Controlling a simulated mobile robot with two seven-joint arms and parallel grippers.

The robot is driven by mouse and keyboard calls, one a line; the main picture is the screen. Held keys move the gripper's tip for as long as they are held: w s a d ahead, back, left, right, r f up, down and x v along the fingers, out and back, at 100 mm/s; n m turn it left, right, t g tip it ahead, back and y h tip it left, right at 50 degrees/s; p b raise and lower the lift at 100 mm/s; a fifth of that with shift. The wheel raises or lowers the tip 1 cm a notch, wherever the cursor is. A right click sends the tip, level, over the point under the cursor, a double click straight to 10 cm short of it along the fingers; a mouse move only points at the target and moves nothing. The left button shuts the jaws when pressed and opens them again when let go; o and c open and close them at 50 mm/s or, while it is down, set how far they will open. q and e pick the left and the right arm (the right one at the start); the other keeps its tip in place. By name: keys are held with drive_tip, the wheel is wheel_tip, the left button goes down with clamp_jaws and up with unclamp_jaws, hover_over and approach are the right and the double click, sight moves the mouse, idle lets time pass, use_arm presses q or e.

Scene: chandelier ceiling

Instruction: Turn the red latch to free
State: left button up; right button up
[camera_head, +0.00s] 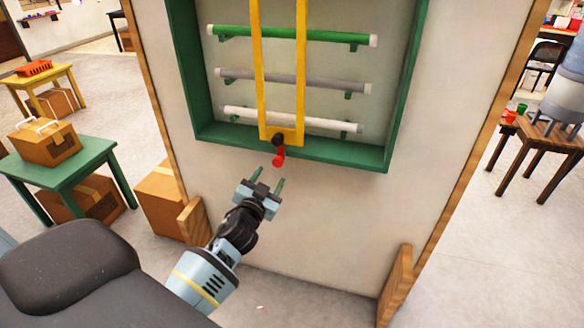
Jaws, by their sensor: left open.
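The red latch (279,157) is a small red handle hanging from a dark pivot (277,140) at the bottom of a yellow U-shaped bar (300,100). It points down and slightly right over the lower edge of a green-framed wall case (345,157). My left gripper (267,184) is open and empty, just below the latch and apart from it, with its two fingers pointing up.
The case holds a green rod (290,35), a grey rod (335,84) and a white rod (320,123) behind the bar. A green table (95,155) with a cardboard box (44,145) stands left. A wooden table (540,135) stands right. Wall below the case is clear.

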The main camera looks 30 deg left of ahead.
sight(277, 164)
use_arm(q)
drive_tip(key=shift+x, duration=4)
drive_tip(key=shift+a, duration=0.1)
drive_tip(key=c, duration=1)
drive_tip(key=shift+o, duration=0.2)
